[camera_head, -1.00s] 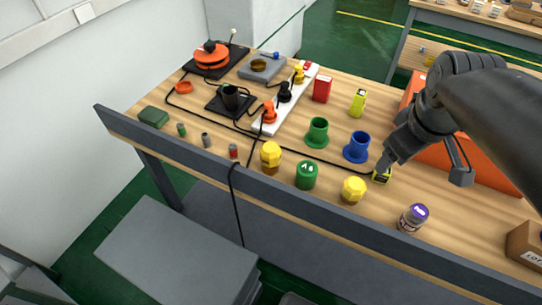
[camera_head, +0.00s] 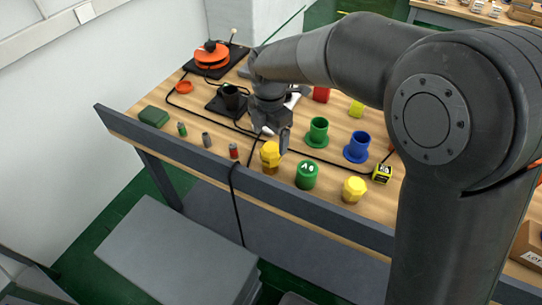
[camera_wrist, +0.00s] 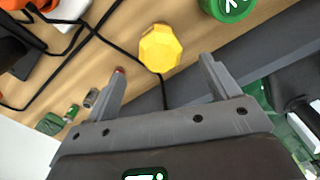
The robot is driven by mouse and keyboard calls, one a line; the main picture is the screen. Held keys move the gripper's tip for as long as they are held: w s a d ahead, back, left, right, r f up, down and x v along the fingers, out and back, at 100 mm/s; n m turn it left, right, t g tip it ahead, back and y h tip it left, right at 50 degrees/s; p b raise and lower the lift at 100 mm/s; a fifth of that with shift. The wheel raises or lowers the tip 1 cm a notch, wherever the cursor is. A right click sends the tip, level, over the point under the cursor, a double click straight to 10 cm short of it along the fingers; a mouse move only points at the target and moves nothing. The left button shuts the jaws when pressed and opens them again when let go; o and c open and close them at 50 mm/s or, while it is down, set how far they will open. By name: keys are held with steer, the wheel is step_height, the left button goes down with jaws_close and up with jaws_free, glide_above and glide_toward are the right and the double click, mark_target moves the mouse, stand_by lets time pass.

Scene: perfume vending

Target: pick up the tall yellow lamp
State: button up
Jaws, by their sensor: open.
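The tall yellow lamp (camera_head: 270,157) stands upright near the front edge of the table, with a faceted yellow top. My gripper (camera_head: 274,138) is just above and behind it in the head view, pointing down. In the wrist view the lamp's yellow top (camera_wrist: 160,48) shows just beyond the gap between the two spread fingers of my gripper (camera_wrist: 161,68). The fingers are open, with nothing between them. I cannot tell the exact height gap between fingertips and lamp.
A green lamp (camera_head: 307,175) stands close to the right, with a shorter yellow lamp (camera_head: 354,189) beyond it. Small cylinders, including a red one (camera_head: 234,151), stand to the left. Green (camera_head: 317,133) and blue (camera_head: 357,147) holders stand behind. Black cables cross the table.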

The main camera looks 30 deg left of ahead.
mark_target(270, 158)
step_height(270, 158, down, 10)
steer(key=shift+r, duration=0.1)
stand_by(0.4)
steer(key=shift+w, duration=0.1)
steer(key=c, duration=1.1)
steer(key=shift+c, duration=0.2)
steer(key=shift+r, duration=0.1)
